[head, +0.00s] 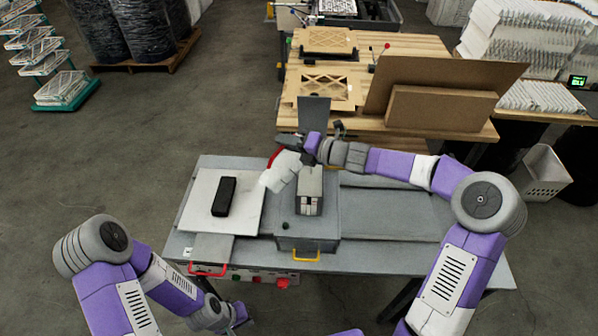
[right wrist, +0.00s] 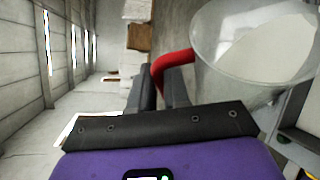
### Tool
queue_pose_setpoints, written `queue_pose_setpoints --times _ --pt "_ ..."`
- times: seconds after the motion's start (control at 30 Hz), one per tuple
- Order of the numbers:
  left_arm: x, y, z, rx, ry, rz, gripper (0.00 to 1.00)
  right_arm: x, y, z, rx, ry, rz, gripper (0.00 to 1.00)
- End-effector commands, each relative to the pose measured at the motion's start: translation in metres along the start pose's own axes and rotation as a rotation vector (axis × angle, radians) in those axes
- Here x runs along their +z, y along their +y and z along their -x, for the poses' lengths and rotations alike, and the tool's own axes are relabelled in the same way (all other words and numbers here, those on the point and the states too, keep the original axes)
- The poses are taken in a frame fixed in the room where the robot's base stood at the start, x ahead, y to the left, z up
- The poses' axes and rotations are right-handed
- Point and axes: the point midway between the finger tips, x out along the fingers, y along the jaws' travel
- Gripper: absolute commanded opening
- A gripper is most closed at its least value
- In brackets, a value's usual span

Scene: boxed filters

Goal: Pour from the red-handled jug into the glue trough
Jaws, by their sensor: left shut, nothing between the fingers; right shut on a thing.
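The red-handled jug (head: 283,172) is pale and translucent and is held tilted over the machine on the table. Its red handle (right wrist: 172,68) is between the fingers of my right gripper (right wrist: 160,88), which is shut on it. The jug's wide body (right wrist: 225,55) fills the upper right of the right wrist view. Just right of the jug in the head view stands a grey metal box (head: 309,190), which seems to be the glue trough; its inside cannot be made out. I see no stream from the jug. My left gripper (head: 241,313) is shut and empty, low in front of the table.
A black block (head: 223,196) lies on a white plate (head: 190,200) at the table's left. A yellow handle (head: 306,256) and a red handle (head: 207,271) stick out in front. A wooden table (head: 425,53) with cardboard stands behind. The grey tabletop at right is clear.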

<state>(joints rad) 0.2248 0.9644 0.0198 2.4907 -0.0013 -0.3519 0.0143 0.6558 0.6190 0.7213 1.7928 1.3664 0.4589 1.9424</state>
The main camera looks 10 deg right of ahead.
Motion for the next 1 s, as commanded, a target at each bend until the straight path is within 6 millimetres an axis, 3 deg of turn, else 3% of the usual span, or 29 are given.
queue_pose_setpoints --times 1.0 --pt "0.0005 0.0038 0.0103 0.0 0.0 0.0 0.0 0.0033 -0.0032 0.0009 0.031 0.001 -0.066 0.0"
